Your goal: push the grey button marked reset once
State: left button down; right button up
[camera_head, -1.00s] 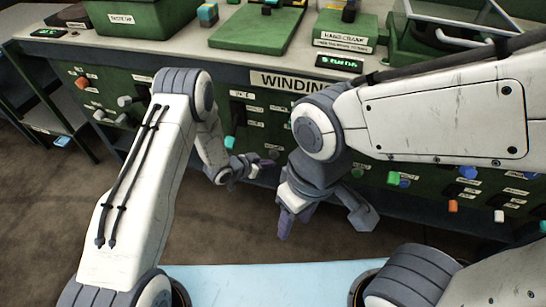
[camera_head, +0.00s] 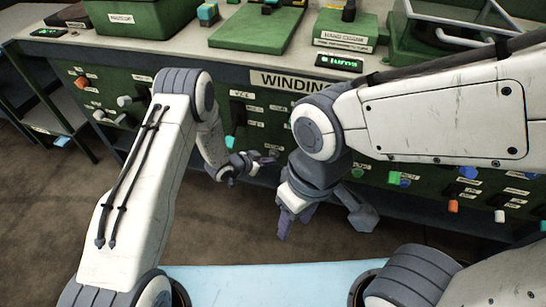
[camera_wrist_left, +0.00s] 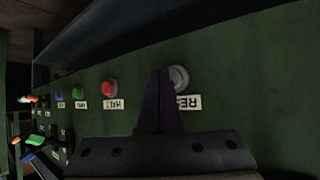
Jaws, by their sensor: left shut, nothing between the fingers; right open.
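The grey button (camera_wrist_left: 179,77) is on the green panel in the left wrist view, beside a label (camera_wrist_left: 187,102) that reads "RES", partly covered by my gripper. My left gripper (camera_wrist_left: 160,75) is shut and empty, and its tips overlap the button's edge in that view; I cannot tell whether they touch it. In the head view my left gripper (camera_head: 270,158) points at the front panel below the "WINDING" sign. My right gripper (camera_head: 325,225) is open and empty, hanging in front of the panel at a lower height.
A red button (camera_wrist_left: 109,90) labelled "HALT", a green button (camera_wrist_left: 78,91) and a blue button (camera_wrist_left: 59,95) sit in the same row. More coloured knobs line the panel at right. Green boxes (camera_head: 130,18) stand on the bench top. A pale blue surface (camera_head: 260,280) lies nearest me.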

pick_arm(q)
jog(key=shift+w+d, duration=0.1)
jog(key=shift+w, duration=0.2)
jog(key=shift+s, duration=0.15)
dwell(0.4)
jog(key=shift+s+a, duration=0.25)
jog(key=shift+s, duration=0.35)
jog(key=shift+s+a+p, duration=0.25)
jog(key=shift+s+p, duration=0.1)
jog(key=shift+s, duration=0.45)
jog(key=shift+s+a+p, duration=0.25)
jog(key=shift+s+p, duration=0.1)
jog(key=shift+s, duration=0.45)
jog(key=shift+s+a+p, duration=0.25)
jog(key=shift+s+p, duration=0.1)
jog(key=shift+s, duration=0.45)
